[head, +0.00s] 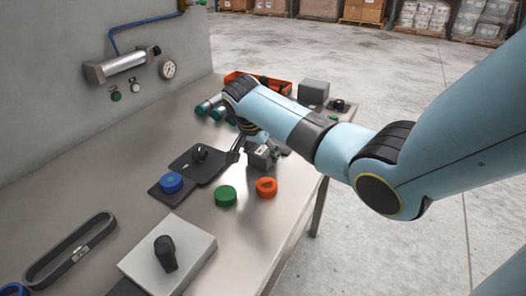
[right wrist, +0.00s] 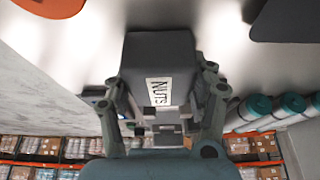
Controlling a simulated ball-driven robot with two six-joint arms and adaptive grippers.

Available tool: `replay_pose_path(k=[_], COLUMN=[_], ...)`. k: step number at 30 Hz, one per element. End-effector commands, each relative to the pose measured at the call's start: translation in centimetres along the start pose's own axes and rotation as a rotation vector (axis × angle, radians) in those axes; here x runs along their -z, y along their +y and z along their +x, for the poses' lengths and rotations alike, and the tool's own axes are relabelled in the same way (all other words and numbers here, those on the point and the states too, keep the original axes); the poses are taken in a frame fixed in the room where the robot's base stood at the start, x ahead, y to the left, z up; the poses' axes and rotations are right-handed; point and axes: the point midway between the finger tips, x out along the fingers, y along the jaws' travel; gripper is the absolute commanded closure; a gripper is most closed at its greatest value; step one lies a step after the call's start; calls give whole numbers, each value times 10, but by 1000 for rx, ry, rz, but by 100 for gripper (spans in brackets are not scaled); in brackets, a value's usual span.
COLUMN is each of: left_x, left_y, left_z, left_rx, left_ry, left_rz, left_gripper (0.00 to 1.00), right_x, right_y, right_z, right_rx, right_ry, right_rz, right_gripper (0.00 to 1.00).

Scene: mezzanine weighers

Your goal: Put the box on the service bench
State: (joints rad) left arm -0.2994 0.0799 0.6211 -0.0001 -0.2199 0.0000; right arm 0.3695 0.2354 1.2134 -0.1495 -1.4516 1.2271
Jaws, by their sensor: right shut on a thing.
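My right gripper (head: 254,149) is shut on a small dark grey box (head: 263,156) over the middle of the service bench (head: 262,222). In the right wrist view, the box (right wrist: 160,55) sits between the two fingers of the gripper (right wrist: 165,105) and carries a white label reading "NUTS". The gripper and forearm partly cover the box in the head view. I cannot tell whether the underside of the box touches the bench. My left gripper is not in view.
A belt (head: 70,250) and a white block (head: 180,263) lie nearer.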

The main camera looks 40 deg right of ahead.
Motion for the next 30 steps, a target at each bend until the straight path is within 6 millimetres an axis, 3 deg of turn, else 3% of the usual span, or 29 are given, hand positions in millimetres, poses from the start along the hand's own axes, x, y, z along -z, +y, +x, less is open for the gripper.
replay_pose_path(k=[6,7,12,23,30], left_x=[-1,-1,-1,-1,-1], left_y=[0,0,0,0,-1], left_z=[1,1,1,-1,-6], left_rx=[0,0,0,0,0], left_ry=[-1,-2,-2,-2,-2], left_rz=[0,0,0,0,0], left_gripper=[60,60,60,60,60], right_x=[0,0,0,1,1], right_y=[0,0,0,0,-1], right_z=[2,2,2,-6,-55], right_rx=[0,0,0,2,5], right_ry=[1,0,0,1,2], right_rz=[0,0,0,0,0], right_gripper=[88,40,19,19,19])
